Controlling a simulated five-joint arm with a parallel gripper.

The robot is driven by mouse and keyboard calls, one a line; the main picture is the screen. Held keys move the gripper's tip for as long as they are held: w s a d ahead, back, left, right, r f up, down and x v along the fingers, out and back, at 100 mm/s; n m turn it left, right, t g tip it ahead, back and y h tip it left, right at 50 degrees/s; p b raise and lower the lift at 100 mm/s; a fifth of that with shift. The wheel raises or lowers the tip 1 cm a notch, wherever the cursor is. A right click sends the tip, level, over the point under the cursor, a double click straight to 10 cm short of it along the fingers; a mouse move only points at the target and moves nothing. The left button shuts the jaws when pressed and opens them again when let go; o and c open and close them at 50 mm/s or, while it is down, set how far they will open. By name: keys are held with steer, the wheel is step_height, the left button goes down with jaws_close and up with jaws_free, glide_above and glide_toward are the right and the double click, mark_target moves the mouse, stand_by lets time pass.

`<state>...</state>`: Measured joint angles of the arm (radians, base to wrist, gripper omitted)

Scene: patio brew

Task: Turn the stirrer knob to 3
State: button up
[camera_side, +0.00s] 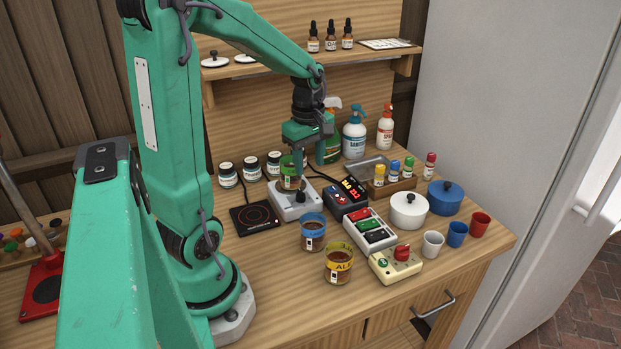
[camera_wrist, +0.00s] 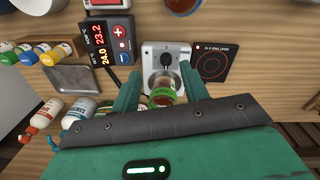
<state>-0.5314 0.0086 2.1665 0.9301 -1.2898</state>
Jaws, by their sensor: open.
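The stirrer (camera_side: 296,212) is a pale box at the middle of the bench, also seen in the wrist view (camera_wrist: 151,57). In the side view my gripper (camera_side: 300,172) partly hides the stirrer.
A black heat pad (camera_side: 255,217) lies left of the stirrer and a temperature controller (camera_side: 346,198) right. Two jars, blue-banded (camera_side: 313,233) and yellow-banded (camera_side: 339,264), stand in front. A switch box (camera_side: 369,231) and a red-knobbed box (camera_side: 396,264) are front right. Bottles stand behind.

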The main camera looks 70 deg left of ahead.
mark_target(301, 191)
steer(key=a+f+n, duration=0.3)
steer(key=n, duration=0.1)
steer(key=shift+s+a+g+h, duration=0.25)
steer(key=shift+a+g+h, duration=0.05)
steer(key=shift+a+g, duration=0.1)
steer(key=shift+f, duration=0.1)
steer(key=shift+s+d+f, duration=0.1)
steer(key=shift+f, duration=1.85)
steer(key=shift+s+d+f, duration=0.1)
steer(key=shift+f, duration=1.8)
jaws_close()
